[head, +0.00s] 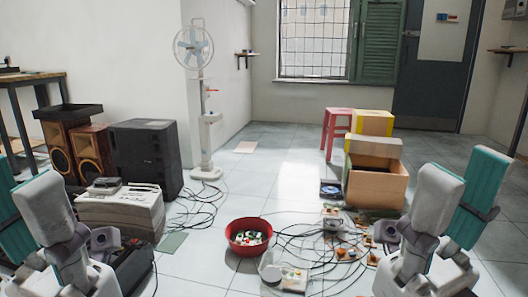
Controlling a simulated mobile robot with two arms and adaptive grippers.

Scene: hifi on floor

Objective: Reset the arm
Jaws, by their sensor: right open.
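My right arm stands folded at the lower right of the head view, with grey and teal links. Its gripper (387,231) is beside the cables on the floor and is open, with nothing seen in it. My left arm stands folded at the lower left in a near mirror pose. Its gripper (104,239) shows only small and partly covered against the grey device behind it, and its jaws cannot be made out.
A red bowl (248,236) of small parts stands mid-floor, with loose cables and circuit boards to its right. Speakers (146,155) and a grey device (122,210) are left. Cardboard boxes (376,186) and a red stool (337,125) are right.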

